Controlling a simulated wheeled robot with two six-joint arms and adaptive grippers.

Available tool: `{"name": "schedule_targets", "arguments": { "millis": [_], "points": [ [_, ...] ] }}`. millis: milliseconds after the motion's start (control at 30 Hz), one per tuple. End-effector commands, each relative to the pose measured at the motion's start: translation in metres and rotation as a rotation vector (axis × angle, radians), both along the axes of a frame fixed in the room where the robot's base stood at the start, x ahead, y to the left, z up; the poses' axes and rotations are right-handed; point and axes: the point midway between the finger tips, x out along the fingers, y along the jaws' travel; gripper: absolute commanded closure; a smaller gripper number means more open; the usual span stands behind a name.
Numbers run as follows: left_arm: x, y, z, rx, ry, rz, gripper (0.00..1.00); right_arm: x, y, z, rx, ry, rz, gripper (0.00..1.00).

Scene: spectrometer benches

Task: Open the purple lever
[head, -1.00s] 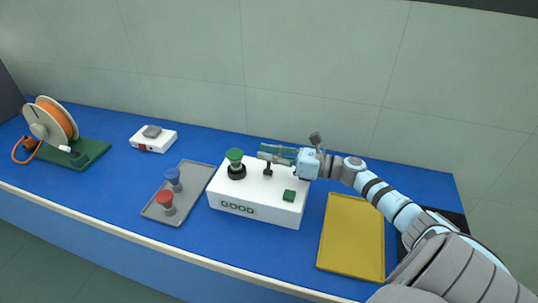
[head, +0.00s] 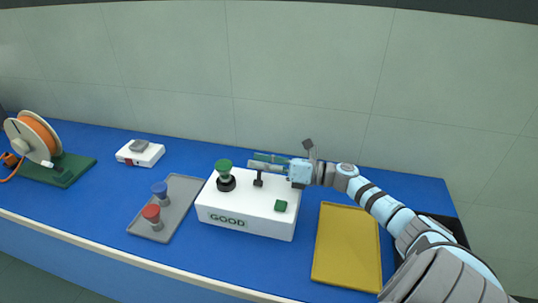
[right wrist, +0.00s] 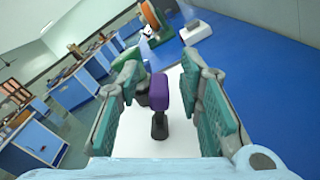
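The purple lever (right wrist: 160,92) stands upright on a dark stem on the white box (head: 245,221) marked GOOD. My right gripper (head: 256,164) is over the box, reaching in from the right. In the right wrist view my right gripper (right wrist: 161,72) is open, with one green-padded finger on each side of the lever and a gap visible on the right. In the head view the dark stem (head: 258,180) shows below the fingers, and the purple part is hidden or too small to tell. My left gripper is not in view.
The box also carries a green knob (head: 224,168) and a green button (head: 281,206). A grey tray (head: 178,211) with a red and a blue knob lies left, a yellow tray (head: 347,250) right. A cable reel (head: 32,137) and small white device (head: 140,153) stand farther left.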

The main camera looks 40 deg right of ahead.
Motion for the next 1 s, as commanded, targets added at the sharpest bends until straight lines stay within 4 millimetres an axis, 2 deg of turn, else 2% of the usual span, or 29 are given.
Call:
{"name": "schedule_targets", "arguments": {
  "millis": [167, 333, 500, 1000],
  "points": [
    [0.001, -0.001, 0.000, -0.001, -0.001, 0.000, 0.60, -0.030, -0.020, -0.003, -0.006, 0.010, 0.001, 0.67],
    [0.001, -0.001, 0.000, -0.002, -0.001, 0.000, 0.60, -0.069, -0.047, -0.003, -0.008, 0.013, 0.003, 0.67],
    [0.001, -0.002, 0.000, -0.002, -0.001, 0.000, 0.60, -0.092, -0.064, -0.002, -0.005, 0.008, 0.002, 0.67],
    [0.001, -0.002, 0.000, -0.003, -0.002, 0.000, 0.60, -0.096, -0.067, 0.000, -0.001, 0.001, 0.000, 0.67]
  ]
}}
